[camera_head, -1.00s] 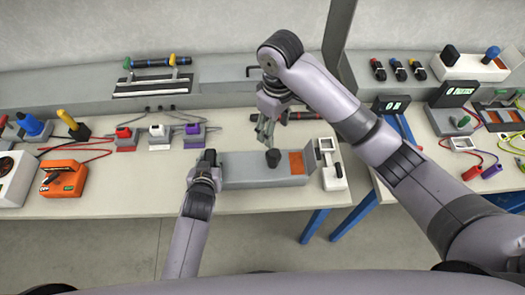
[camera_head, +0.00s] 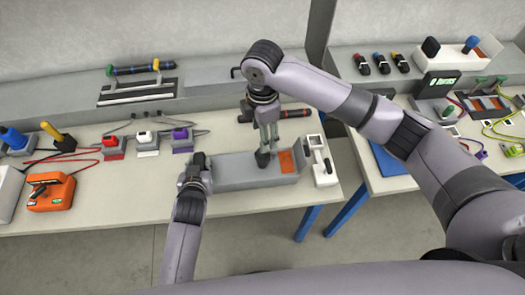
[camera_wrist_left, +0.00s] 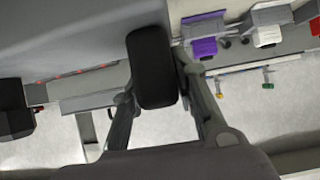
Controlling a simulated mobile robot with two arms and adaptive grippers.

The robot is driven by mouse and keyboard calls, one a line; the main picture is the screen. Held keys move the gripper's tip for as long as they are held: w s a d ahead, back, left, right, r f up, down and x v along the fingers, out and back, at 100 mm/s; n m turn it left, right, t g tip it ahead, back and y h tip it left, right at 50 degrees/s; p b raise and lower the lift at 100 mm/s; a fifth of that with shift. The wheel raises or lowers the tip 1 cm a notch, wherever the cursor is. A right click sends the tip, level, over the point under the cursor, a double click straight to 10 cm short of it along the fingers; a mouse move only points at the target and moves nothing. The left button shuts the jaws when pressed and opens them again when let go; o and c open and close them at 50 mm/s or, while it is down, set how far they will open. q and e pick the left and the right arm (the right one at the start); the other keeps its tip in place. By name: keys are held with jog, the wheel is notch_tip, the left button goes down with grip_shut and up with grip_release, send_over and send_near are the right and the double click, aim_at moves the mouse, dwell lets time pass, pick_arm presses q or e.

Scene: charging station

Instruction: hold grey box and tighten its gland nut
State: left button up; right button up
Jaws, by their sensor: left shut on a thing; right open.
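The long grey box (camera_head: 232,180) lies on the bench in the head view, and its grey body fills the upper left of the left wrist view (camera_wrist_left: 70,35). My left gripper (camera_head: 197,163) is at its left end, shut on a black rounded part (camera_wrist_left: 152,68) that shows between the fingers. The black gland nut (camera_head: 262,159) stands up from the box near its right part. My right gripper (camera_head: 266,148) points down at the nut with open fingers; they partly hide it, and I cannot tell if they touch it.
An orange panel (camera_head: 286,162) is at the box's right end, with a white device (camera_head: 320,165) beside it. Red, white and purple connectors (camera_head: 182,139) stand behind to the left. An orange meter (camera_head: 50,193) is farther left. The bench front is clear.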

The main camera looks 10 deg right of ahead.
aim_at(263, 156)
notch_tip(263, 156, down, 10)
jog(key=shift+r, duration=0.1)
dwell(0.4)
jog(key=c, duration=1.2)
jog(key=shift+m, duration=0.4)
jog(key=m, duration=1.2)
jog(key=shift+m, duration=0.3)
